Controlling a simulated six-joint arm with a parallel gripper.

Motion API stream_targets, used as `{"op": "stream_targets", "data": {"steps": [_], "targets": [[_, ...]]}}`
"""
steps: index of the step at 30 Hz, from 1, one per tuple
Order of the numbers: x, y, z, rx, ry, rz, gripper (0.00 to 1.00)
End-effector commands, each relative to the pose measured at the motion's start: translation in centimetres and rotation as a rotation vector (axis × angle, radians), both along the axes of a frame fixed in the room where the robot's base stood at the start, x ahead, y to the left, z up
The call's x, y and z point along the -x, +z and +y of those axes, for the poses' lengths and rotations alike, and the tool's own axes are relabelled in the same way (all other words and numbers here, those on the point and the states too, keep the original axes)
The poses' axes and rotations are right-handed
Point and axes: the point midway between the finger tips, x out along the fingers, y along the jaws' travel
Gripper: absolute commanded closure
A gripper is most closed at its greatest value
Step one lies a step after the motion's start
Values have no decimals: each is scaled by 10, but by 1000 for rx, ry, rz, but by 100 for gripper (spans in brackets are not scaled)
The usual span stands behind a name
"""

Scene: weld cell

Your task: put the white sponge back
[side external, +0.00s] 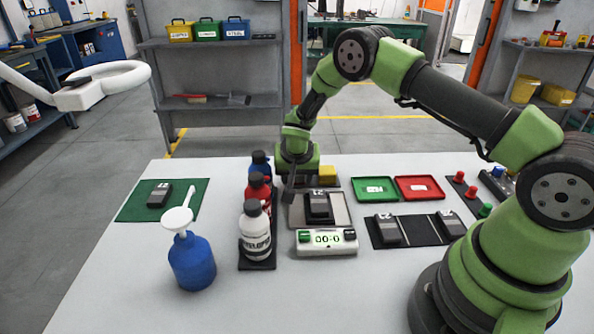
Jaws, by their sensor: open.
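I cannot make out a white sponge in the side external view. A small yellow block (327,173), which may be a sponge, sits just right of my gripper (288,192), at the back of the table. My gripper points down between the row of bottles and the scale, with its dark fingers low over the table. It is open, and I see nothing held in it. The gripper body and bottles hide part of the table behind them.
Blue (260,165), red (258,189) and white (256,232) bottles stand close left of the gripper. A scale (327,242) bearing a dark block is in front. Green (374,190) and red (419,189) trays lie right. A blue container with funnel (192,262) stands front left.

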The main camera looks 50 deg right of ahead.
Motion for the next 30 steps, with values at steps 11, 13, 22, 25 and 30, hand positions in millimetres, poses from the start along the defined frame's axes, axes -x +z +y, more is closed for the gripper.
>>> {"op": "stream_targets", "data": {"steps": [11, 13, 22, 25, 30], "targets": [[13, 49, 9, -2, 10, -2, 29], [17, 62, 12, -2, 10, -2, 29], [27, 94, 22, -2, 10, 1, 29], [28, 96, 23, -2, 9, 3, 29], [34, 122, 25, -6, 21, -14, 29]]}}
